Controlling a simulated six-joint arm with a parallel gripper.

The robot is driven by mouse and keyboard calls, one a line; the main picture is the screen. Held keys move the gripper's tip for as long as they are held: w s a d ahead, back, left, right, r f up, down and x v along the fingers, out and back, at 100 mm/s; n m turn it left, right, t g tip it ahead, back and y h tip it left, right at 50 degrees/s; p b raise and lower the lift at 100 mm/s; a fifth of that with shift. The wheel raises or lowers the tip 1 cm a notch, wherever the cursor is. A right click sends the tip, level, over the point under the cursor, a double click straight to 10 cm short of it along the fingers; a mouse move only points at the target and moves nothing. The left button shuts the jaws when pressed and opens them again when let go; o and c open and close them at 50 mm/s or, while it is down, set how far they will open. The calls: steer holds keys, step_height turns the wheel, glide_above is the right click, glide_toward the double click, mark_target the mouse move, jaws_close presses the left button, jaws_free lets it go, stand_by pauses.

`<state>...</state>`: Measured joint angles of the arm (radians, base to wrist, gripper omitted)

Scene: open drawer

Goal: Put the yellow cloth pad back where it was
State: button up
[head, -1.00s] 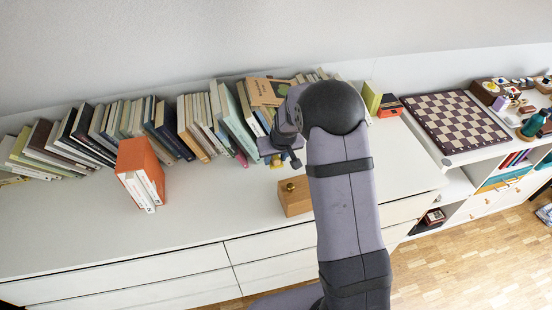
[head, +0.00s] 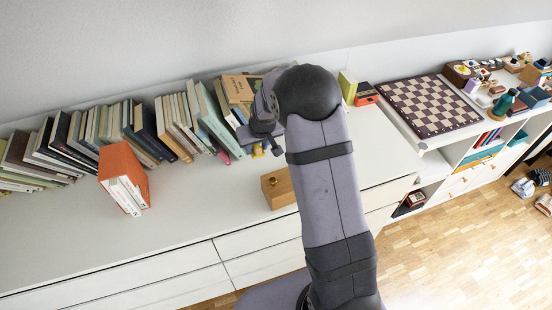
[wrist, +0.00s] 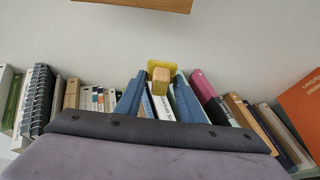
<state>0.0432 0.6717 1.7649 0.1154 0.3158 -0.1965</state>
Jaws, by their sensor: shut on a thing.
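The yellow cloth pad (wrist: 162,66) shows near the middle of the wrist view, with a light wooden block (wrist: 160,76) in front of it that looks like its grip. My gripper (wrist: 159,86), with blue fingers, is shut on it, one finger on each side of the block. In the head view my gripper (head: 264,148) points down in front of the book row, and a small bit of the yellow pad (head: 258,151) shows beneath it. The pad is close to the white cabinet top; I cannot tell whether it touches. My arm hides part of this area.
A wooden box with a knob (head: 279,188) stands just in front of my gripper. Leaning books (head: 175,125) line the wall behind. A chessboard (head: 430,104) lies at the right. The cabinet top (head: 190,210) between is clear.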

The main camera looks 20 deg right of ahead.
steer(key=shift+d+f, duration=0.2)
steer(key=shift+d, duration=0.15)
steer(key=s+d+r+m+h+b, duration=0.15)
steer(key=d+b, duration=0.35)
steer(key=d, duration=0.6)
steer(key=s+d+r+m+b, duration=0.25)
steer(key=d+b, duration=0.25)
steer(key=d, duration=0.6)
steer(key=shift+m+h, duration=0.25)
steer(key=shift+m, duration=0.25)
steer(key=shift+s+a+f+p, duration=0.25)
steer(key=shift+s+f, duration=0.1)
steer(key=shift+f, duration=1.55)
steer(key=shift+s+a+f+p, duration=0.15)
steer(key=shift+s+f+p, duration=0.2)
steer(key=shift+f, duration=1.55)
steer(key=shift+s+a+f+p, duration=0.2)
steer(key=shift+s+f, duration=0.2)
steer(key=shift+f, duration=1.5)
steer(key=shift+f, duration=0.15)
steer(key=o, duration=1.1)
